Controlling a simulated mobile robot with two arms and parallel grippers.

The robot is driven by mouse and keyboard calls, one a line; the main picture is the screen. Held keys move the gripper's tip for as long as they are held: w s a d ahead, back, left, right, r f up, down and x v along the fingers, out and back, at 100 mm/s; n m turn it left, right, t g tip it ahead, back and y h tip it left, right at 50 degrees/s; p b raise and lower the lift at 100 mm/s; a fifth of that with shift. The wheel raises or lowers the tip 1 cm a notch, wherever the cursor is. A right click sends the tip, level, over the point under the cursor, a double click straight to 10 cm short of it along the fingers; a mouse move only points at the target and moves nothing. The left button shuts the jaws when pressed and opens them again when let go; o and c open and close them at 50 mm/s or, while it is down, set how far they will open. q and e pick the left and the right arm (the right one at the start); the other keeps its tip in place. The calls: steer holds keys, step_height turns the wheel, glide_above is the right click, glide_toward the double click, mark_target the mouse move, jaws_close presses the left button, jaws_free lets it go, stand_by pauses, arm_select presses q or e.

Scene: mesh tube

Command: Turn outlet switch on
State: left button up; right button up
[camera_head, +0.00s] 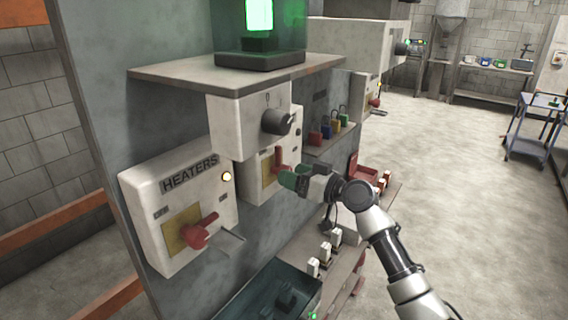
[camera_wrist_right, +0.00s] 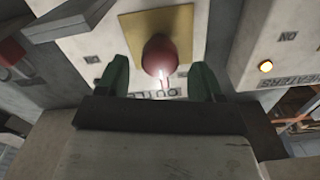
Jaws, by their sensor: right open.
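The outlet switch is a white box (camera_head: 257,178) with a yellow plate and a red handle (camera_head: 279,159), on the grey panel right of the heaters box. My right gripper (camera_head: 285,178) is at the front of this box, its green fingers close to the handle. In the right wrist view, the red handle (camera_wrist_right: 160,57) shows end-on between the two open fingers (camera_wrist_right: 161,80), with a gap on each side. The partly covered, upside-down label (camera_wrist_right: 155,94) is beside the handle. Whether the fingers touch the handle cannot be told. My left gripper is not in view.
The heaters box (camera_head: 173,202) with a red lever (camera_head: 200,231) and lit amber lamp stands close on the left. A dark knob (camera_head: 277,121) juts out above the outlet switch. Coloured padlocks (camera_head: 335,125) hang to the right. A teal bin (camera_head: 262,292) is below.

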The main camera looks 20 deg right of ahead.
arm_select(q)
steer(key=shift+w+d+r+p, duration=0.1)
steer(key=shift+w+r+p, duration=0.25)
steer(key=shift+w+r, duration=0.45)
arm_select(e)
steer(key=shift+x, duration=1.55)
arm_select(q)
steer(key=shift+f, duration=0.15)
arm_select(e)
steer(key=shift+c, duration=0.2)
steer(key=c, duration=0.9)
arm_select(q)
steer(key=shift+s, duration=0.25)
